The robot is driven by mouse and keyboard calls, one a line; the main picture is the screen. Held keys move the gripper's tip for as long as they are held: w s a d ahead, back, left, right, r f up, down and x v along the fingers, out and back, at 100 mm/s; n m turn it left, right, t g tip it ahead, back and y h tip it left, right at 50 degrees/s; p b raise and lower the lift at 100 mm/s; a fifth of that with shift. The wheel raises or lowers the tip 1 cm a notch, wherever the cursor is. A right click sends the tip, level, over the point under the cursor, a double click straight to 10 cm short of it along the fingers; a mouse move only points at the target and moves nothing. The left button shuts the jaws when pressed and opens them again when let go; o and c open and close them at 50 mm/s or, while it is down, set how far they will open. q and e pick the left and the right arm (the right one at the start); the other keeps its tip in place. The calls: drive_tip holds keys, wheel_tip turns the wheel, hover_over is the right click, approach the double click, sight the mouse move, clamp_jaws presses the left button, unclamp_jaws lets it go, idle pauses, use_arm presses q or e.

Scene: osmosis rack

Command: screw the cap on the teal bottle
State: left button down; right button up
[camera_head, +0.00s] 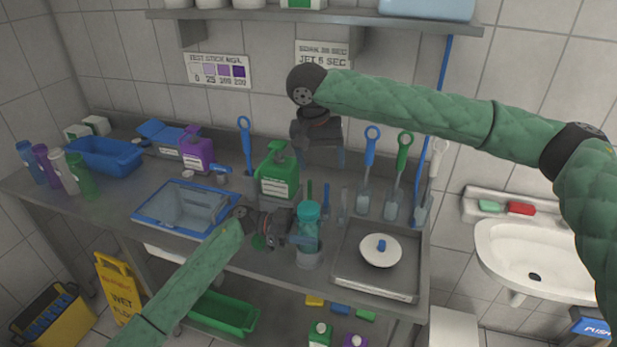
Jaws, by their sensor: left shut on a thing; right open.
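The teal bottle (309,230) stands upright near the front of the steel counter, with its lower end at a grey cup-like holder (309,259). A wider teal top (310,209) shows at its upper end; I cannot tell whether this is the cap or how it is seated. My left gripper (301,240) comes in from the left and is shut on the bottle's side. My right gripper (327,160) points down, open and empty, above and behind the bottle. Its fingers are apart from the bottle.
A green pump bottle (279,174) stands left of my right gripper. Blue, green and white brushes (369,160) stand behind a steel tray (342,280) with a white lid-like disc (380,250). A blue-rimmed basin (150,217) is at left. A shelf (400,20) overhangs the back.

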drive_tip(key=f+n, duration=0.1)
drive_tip(key=n, duration=0.2)
drive_tip(key=s+f+n, duration=0.1)
drive_tip(key=n, duration=0.2)
drive_tip(key=a+f+n+g, duration=0.1)
drive_tip(key=n, duration=0.3)
drive_tip(key=shift+s+f, duration=0.2)
drive_tip(key=shift+f, duration=0.05)
drive_tip(key=n, duration=0.3)
drive_tip(key=shift+s+a+f+y, duration=0.1)
drive_tip(key=shift+s+a+y, duration=0.05)
drive_tip(key=shift+y, duration=0.25)
drive_tip(key=n, duration=0.4)
drive_tip(key=shift+s+a+g, duration=0.1)
drive_tip(key=shift+a+g, duration=0.2)
drive_tip(key=n, duration=0.4)
drive_tip(key=shift+s+a+y, duration=0.1)
drive_tip(key=shift+a+y, duration=0.2)
drive_tip(key=n, duration=0.4)
drive_tip(key=shift+a+n, duration=0.15)
drive_tip(key=shift+n, duration=0.15)
drive_tip(key=n, duration=0.3)
drive_tip(key=shift+n, duration=0.3)
drive_tip(key=shift+f, duration=0.15)
